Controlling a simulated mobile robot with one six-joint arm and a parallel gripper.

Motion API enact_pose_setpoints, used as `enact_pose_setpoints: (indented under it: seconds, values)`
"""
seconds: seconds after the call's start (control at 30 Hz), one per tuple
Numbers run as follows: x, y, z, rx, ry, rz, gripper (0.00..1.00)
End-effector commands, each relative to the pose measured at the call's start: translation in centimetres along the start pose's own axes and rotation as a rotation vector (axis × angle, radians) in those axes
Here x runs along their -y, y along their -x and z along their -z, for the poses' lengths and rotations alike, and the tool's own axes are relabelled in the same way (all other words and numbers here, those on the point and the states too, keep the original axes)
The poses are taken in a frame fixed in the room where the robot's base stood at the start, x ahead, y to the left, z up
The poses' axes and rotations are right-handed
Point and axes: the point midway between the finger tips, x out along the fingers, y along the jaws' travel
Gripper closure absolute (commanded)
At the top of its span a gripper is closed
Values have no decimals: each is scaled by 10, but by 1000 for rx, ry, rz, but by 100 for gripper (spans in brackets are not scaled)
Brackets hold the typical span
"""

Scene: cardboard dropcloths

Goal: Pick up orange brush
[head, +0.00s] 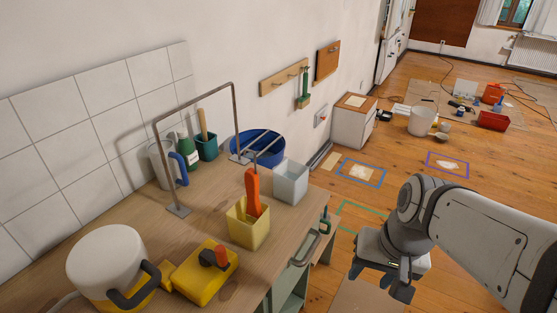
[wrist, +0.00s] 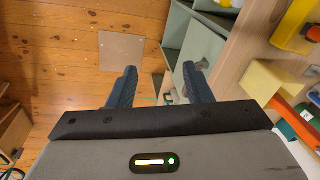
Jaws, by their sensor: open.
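The orange brush (head: 253,193) stands handle up in a yellow square container (head: 247,224) on the wooden counter. Its lower end is hidden inside the container. In the wrist view the orange brush (wrist: 285,113) shows at the right edge, beside the yellow container (wrist: 272,80). My gripper (head: 385,277) is to the right of the counter, over the floor, well apart from the brush. In the wrist view my gripper (wrist: 159,82) has its two fingers spread with nothing between them.
A metal frame (head: 155,140) arches over the counter behind the container. A white bin (head: 290,182), a blue basin (head: 258,148), a yellow box with an orange-and-black handle (head: 205,272) and a white-and-yellow pot (head: 105,265) stand nearby. The floor right of the counter is mostly open.

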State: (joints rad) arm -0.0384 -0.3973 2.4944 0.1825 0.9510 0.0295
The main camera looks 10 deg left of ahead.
Motion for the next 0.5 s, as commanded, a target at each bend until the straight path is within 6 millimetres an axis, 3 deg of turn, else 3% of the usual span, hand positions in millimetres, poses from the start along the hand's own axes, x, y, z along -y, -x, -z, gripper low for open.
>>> enact_pose_setpoints:
  seconds: [0.1,0.27,0.37,0.5]
  values:
    - [44,-15,-8,201,-163,176,55]
    - [113,-24,-8,483,-437,435,55]
    - [151,-24,4,641,-622,589,55]
    - [194,-26,38,828,-897,797,55]
